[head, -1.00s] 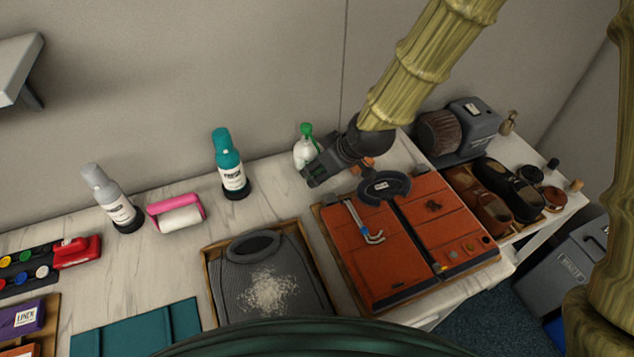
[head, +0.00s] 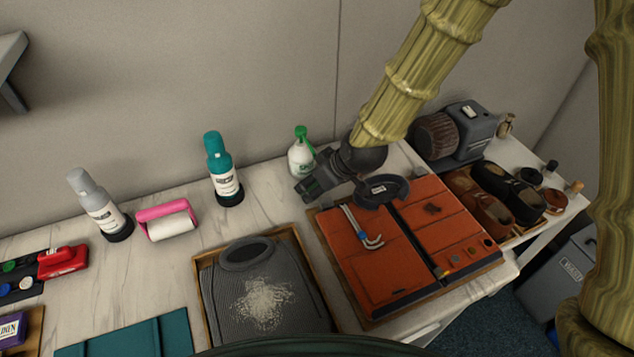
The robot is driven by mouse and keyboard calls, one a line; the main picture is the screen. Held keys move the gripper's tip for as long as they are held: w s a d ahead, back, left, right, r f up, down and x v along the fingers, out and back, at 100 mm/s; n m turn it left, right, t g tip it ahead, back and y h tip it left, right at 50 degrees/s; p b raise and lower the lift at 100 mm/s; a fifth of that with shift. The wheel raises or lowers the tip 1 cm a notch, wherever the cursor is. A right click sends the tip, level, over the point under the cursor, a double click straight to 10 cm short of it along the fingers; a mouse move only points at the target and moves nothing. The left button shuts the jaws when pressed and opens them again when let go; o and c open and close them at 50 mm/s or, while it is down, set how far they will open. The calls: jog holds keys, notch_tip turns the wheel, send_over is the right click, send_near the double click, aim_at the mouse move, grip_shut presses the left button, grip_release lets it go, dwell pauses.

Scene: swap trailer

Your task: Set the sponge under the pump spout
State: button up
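A white bottle with a green pump top (head: 301,155) stands on the white counter by the wall. My gripper (head: 308,190) is low in front of the bottle, its dark fingers pointing left. I cannot tell whether the fingers are open or shut, or whether they touch the counter. I cannot make out a sponge in this view; my gripper and wrist hide part of the counter beside the bottle.
A teal bottle (head: 222,165), a pink lint roller (head: 166,219) and a grey bottle (head: 97,202) stand further left.

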jog(key=o, duration=0.4)
jog(key=shift+r, duration=0.15)
jog(key=v, duration=1.2)
jog(key=shift+b, duration=0.45)
